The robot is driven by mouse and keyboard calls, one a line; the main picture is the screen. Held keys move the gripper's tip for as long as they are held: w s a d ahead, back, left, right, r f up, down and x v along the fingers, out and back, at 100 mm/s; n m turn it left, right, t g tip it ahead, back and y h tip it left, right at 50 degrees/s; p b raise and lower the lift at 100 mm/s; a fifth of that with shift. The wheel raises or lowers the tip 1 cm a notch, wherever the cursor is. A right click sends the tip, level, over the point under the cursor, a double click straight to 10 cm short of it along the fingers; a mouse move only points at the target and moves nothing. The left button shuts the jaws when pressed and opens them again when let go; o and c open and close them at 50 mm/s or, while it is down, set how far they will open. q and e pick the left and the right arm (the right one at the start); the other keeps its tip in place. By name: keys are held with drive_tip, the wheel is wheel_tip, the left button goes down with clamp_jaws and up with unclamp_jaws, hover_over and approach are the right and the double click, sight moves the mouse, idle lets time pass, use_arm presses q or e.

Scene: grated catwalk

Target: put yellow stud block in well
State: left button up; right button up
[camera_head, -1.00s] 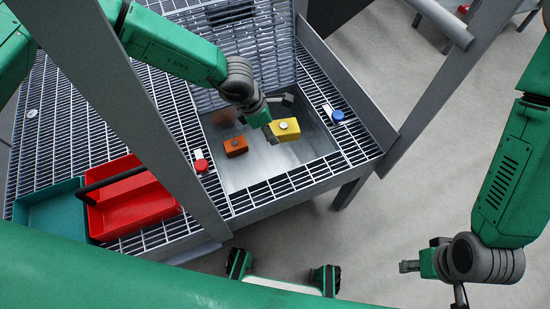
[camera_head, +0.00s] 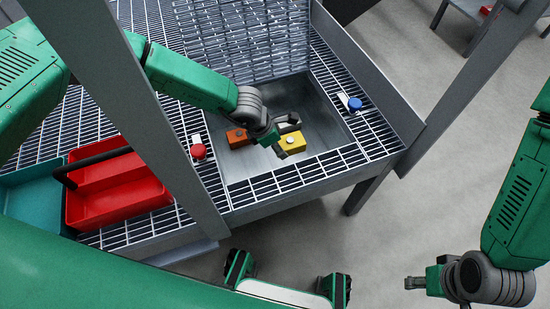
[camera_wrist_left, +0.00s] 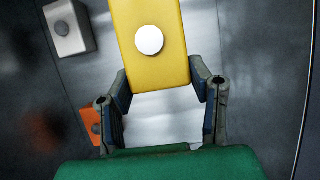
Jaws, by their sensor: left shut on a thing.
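The yellow stud block (camera_head: 293,142) has a pale round stud on top. My left gripper (camera_head: 280,144) is shut on it; in the left wrist view the yellow block (camera_wrist_left: 152,40) sits between the two fingers. It appears over the smooth grey floor of the sunken well (camera_head: 322,105) in the grating; its exact height above the floor is unclear.
A red tray (camera_head: 115,200) with a dark handle and a teal tray (camera_head: 30,200) stand left on the grating. A red knob (camera_head: 198,152) and a blue knob (camera_head: 354,104) flank the well. A grey post (camera_head: 130,110) crosses the view.

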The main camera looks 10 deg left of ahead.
use_arm(q)
drive_tip(key=b, duration=0.2)
hover_over(277, 162)
drive_tip(key=s, duration=0.2)
drive_tip(key=f, duration=0.6)
drive_tip(key=shift+d, duration=0.2)
wheel_tip(277, 162, down, 4)
drive_tip(key=shift+d+r+b, duration=0.1)
drive_tip(key=shift+r+b, duration=0.05)
drive_tip(key=shift+b, duration=0.85)
drive_tip(key=shift+c, duration=0.7)
drive_tip(key=o, duration=1.5)
drive_tip(key=shift+c, duration=0.2)
drive_tip(key=shift+r, duration=0.15)
drive_tip(key=p+v, duration=0.5)
drive_tip(key=v, duration=0.7)
